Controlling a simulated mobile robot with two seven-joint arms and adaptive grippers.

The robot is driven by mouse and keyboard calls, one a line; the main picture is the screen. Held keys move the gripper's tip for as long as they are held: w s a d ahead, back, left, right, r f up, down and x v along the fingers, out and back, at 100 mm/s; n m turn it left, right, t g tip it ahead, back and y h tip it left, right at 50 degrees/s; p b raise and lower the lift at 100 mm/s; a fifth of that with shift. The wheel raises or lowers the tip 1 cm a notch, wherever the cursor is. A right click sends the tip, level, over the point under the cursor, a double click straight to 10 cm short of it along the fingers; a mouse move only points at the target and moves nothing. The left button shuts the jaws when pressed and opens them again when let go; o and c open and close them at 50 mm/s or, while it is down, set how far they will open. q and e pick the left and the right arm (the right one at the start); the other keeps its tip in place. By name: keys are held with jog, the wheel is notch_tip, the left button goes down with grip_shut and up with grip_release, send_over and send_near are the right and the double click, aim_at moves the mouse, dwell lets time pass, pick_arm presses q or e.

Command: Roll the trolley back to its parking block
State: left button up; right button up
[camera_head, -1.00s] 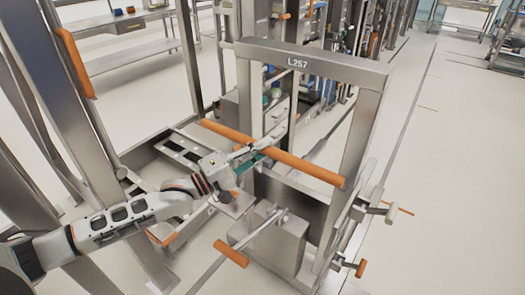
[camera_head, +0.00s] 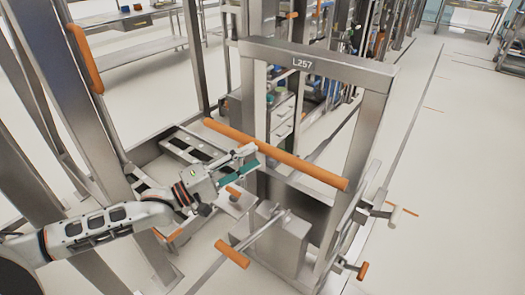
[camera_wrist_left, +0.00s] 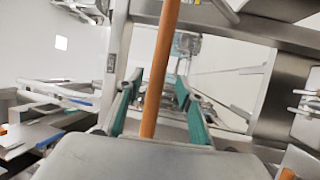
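The trolley is a tall steel frame (camera_head: 315,62) labelled L257, with an orange push bar (camera_head: 290,165) across it. My left gripper (camera_head: 248,165) is at the near left side of the bar, its green-padded fingers apart. In the left wrist view the two fingers (camera_wrist_left: 160,88) are spread, and the orange bar (camera_wrist_left: 165,45) runs down between them in the picture. I see no grip on the bar; whether it lies between the fingers or just beyond them I cannot tell. My right gripper is out of view. I cannot make out a parking block for certain.
A grey steel box (camera_head: 280,238) with an orange-gripped lever (camera_head: 232,254) sits low on the frame. Another orange grip (camera_head: 362,271) sticks out at lower right. Steel posts (camera_head: 75,100) stand close on the left. The floor (camera_head: 460,190) at right is clear.

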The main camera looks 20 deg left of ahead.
pick_arm(q)
jog(key=v, duration=0.5)
jog(key=shift+s+a+f, duration=0.15)
jog(key=shift+s+a, duration=0.1)
jog(key=shift+s, duration=0.05)
